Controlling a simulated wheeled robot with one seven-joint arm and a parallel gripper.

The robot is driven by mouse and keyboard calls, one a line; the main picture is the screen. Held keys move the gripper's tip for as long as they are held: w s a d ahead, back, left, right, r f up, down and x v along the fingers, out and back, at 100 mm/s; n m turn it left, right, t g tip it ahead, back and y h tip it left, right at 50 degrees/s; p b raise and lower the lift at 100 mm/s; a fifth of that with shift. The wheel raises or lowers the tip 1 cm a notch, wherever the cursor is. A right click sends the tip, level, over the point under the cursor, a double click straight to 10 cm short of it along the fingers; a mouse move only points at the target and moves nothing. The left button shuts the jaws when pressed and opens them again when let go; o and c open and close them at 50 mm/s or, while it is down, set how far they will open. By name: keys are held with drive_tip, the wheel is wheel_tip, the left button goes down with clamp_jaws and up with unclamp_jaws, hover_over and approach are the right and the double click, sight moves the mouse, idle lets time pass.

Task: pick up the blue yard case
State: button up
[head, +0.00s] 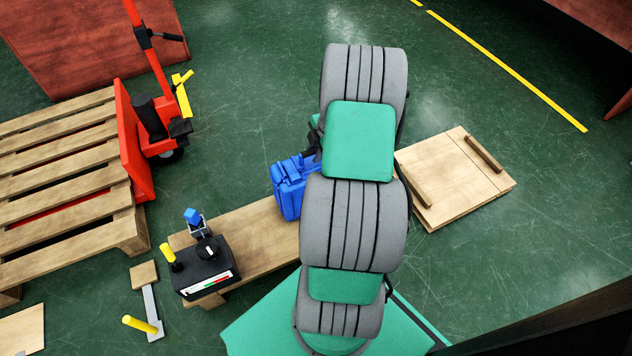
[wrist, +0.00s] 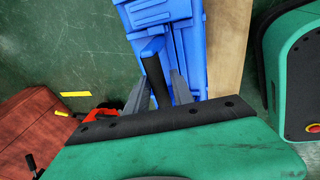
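The blue yard case (head: 288,192) stands on a wooden plank bench in the head view, partly hidden behind my arm. In the wrist view the case (wrist: 165,14) fills the top middle, with a blue and black handle-like bar (wrist: 153,62) pointing toward my gripper. My gripper (wrist: 158,88) has its two grey fingers spread apart, one on each side of this bar. I see a gap between the fingers and the bar, though contact lower down is hidden. In the head view my arm covers most of the gripper.
The wooden bench (head: 252,236) also carries a black box (head: 203,270) with a yellow knob. A red pallet jack (head: 138,140) and a pallet (head: 70,175) stand at left. A wooden board (head: 452,182) lies to the right. Green floor is open behind.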

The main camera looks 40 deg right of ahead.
clamp_jaws()
idle(0.9)
drive_tip(key=shift+r, duration=0.1)
